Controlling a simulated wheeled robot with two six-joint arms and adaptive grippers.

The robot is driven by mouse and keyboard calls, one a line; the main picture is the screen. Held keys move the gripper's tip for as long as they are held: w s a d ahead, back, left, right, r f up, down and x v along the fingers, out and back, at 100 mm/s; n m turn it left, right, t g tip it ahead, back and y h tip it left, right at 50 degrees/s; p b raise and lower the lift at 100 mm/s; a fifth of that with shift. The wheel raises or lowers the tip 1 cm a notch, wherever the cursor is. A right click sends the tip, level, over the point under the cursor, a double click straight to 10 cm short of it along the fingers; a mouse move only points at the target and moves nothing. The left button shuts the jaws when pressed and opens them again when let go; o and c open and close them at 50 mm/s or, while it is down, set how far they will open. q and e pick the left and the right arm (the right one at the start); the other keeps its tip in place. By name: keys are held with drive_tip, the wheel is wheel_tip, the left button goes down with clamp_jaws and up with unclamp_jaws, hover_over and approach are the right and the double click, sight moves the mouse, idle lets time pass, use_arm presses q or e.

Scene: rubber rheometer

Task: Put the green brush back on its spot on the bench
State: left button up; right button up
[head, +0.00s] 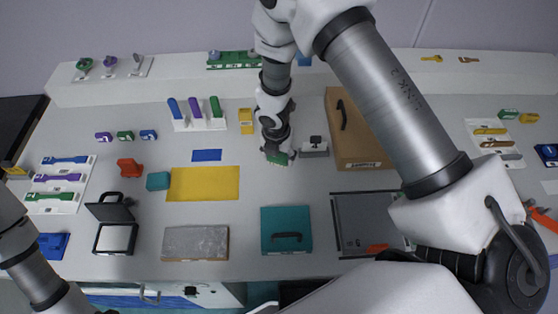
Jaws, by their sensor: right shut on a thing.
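My right gripper (277,148) points down over the middle of the bench (265,190), shut on the green brush (279,159). Only a small green part of the brush shows below the fingers, and the gripper hides the rest. I cannot tell whether the brush touches the bench top. A flat blue patch (207,155) lies to its left, above a larger yellow patch (203,183). My left arm shows at the lower left, but its gripper is out of view.
A grey block with a dark handle (314,148) stands just right of the brush. A brown case (360,135) is beyond it. A yellow block (246,121) and a rack of coloured handles (200,124) stand to the left. A teal case (286,230) lies in front.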

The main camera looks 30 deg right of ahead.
drive_tip(key=shift+f, duration=0.55)
drive_tip(key=shift+a+r, duration=0.15)
drive_tip(key=shift+a, duration=0.05)
drive_tip(key=shift+f, duration=0.25)
use_arm(q)
drive_tip(key=shift+a+f, duration=0.1)
drive_tip(key=shift+f, duration=0.35)
use_arm(e)
drive_tip(key=o, duration=1.3)
drive_tip(key=shift+r, duration=0.1)
drive_tip(key=shift+o, duration=0.2)
use_arm(q)
wheel_tip(320, 180, up, 7)
drive_tip(key=p, duration=0.7)
use_arm(e)
wheel_tip(320, 180, up, 12)
drive_tip(key=s+a, duration=0.1)
drive_tip(key=shift+r, duration=0.1)
